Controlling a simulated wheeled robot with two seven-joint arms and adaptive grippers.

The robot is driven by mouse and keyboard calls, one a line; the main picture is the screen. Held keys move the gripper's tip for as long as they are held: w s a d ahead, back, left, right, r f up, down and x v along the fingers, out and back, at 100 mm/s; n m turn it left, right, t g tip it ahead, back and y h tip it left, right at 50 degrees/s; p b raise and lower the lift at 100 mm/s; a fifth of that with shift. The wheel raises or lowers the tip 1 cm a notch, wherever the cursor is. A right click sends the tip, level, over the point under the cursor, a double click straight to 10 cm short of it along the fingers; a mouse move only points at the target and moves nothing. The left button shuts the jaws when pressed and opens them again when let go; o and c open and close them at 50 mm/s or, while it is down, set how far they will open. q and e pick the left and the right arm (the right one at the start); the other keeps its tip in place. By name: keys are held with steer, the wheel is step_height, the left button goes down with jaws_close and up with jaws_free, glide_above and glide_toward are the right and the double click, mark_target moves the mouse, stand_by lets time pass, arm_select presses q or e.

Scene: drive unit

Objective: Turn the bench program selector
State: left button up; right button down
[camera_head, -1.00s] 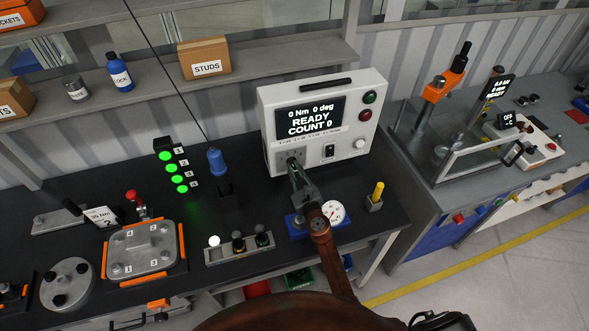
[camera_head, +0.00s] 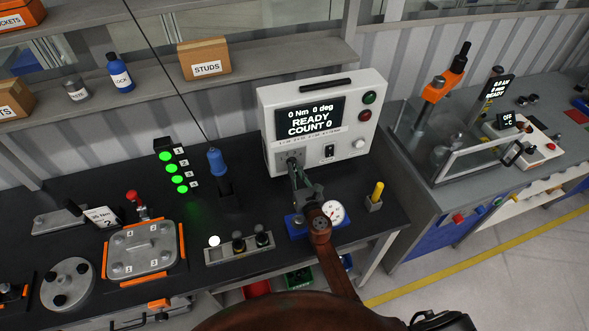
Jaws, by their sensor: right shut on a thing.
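The white bench controller box (camera_head: 271,95) stands at the back of the dark bench. Its screen (camera_head: 310,118) reads "0 Nm 0 deg READY COUNT 0". The program selector is at the lower left of its front face, below a row of small printed marks, and is mostly hidden behind my fingers. My right gripper (camera_head: 292,165) reaches up to it from below and is shut on it. My left gripper is not in view.
A blue block with a round dial gauge (camera_head: 333,211) sits close beside my right wrist. A yellow-handled tool (camera_head: 376,193) stands to its right. A blue-handled tool (camera_head: 217,163) and lit green lamps (camera_head: 172,168) are left of the box. A button strip (camera_head: 239,249) lies in front.

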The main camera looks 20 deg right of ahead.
steer(key=shift+m, duration=1.3)
steer(key=c, duration=2)
jaws_free()
steer(key=shift+o, duration=0.2)
steer(key=shift+s, duration=0.15)
steer(key=s, duration=1.1)
steer(key=shift+s+d, duration=0.25)
steer(key=shift+s, duration=0.1)
